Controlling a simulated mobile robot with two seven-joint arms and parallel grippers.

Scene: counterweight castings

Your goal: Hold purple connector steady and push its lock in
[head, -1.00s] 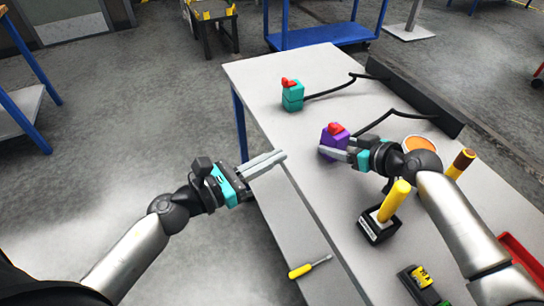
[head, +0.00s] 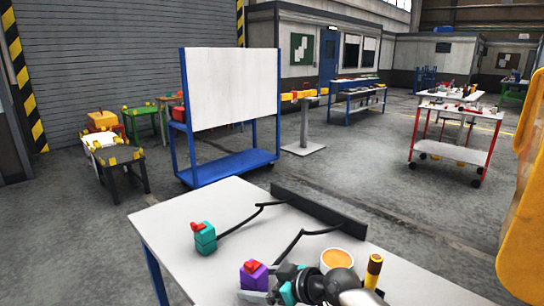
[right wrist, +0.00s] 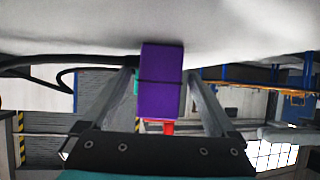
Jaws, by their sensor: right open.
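The purple connector (head: 254,277) stands on the grey-white table (head: 175,222), with a red lock (head: 250,265) on top that looks raised. My right gripper (head: 262,297) is at the connector, low on its near side. In the right wrist view the purple connector (right wrist: 161,80) lies between the two open fingers, with a gap visible on at least the right side. The red lock (right wrist: 168,128) shows partly there, beyond the dark gripper body. My left gripper is not in the current views.
A teal connector (head: 205,238) with its own red lock stands farther left on the table. Black cables (head: 240,224) run from both connectors towards a dark rail (head: 318,212). An orange-topped round container (head: 337,261) and a yellow-brown handle (head: 374,270) are to the right.

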